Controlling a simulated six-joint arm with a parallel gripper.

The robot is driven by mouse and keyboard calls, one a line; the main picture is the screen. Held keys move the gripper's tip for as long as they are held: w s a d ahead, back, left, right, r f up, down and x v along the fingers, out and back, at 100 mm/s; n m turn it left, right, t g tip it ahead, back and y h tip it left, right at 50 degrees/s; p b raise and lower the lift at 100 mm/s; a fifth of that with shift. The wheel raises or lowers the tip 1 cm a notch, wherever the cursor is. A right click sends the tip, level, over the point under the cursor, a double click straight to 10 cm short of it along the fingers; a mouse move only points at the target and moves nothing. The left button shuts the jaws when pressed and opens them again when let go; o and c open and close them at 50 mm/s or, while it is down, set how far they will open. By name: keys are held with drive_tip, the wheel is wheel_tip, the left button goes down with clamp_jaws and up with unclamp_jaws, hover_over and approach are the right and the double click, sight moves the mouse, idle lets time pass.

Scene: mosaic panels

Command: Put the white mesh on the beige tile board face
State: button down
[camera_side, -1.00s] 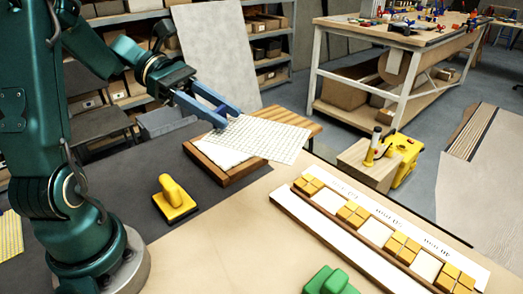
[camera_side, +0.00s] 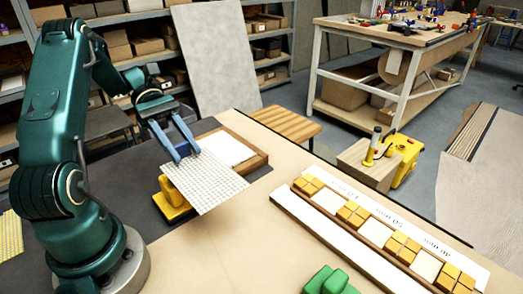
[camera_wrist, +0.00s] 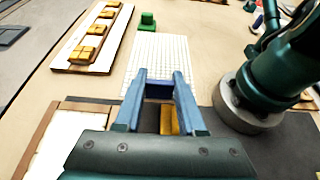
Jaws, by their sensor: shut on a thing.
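The white mesh (camera_side: 207,184) is a flat sheet with a fine square grid. My gripper (camera_side: 186,152) is shut on one edge of it and holds it tilted above the work surface. In the wrist view the mesh (camera_wrist: 160,62) stretches out beyond my gripper (camera_wrist: 158,84). A broad beige board face (camera_side: 285,232) lies in front, to the right of the mesh; I see no separate tiles on it. The mesh hides part of the dark mat and of a yellow-handled tool (camera_side: 174,208).
A wood-framed tray with a white inside (camera_side: 262,163) lies behind the mesh. A long white panel with yellow tile groups (camera_side: 345,243) lies at the right. A green block (camera_side: 328,281) stands at the front. The beige surface between them is clear.

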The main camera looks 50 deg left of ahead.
hover_over(237, 216)
wheel_tip(237, 216, down, 7)
drive_tip(key=shift+f, duration=1.8)
drive_tip(key=shift+f, duration=0.15)
drive_tip(key=c, duration=0.5)
unclamp_jaws()
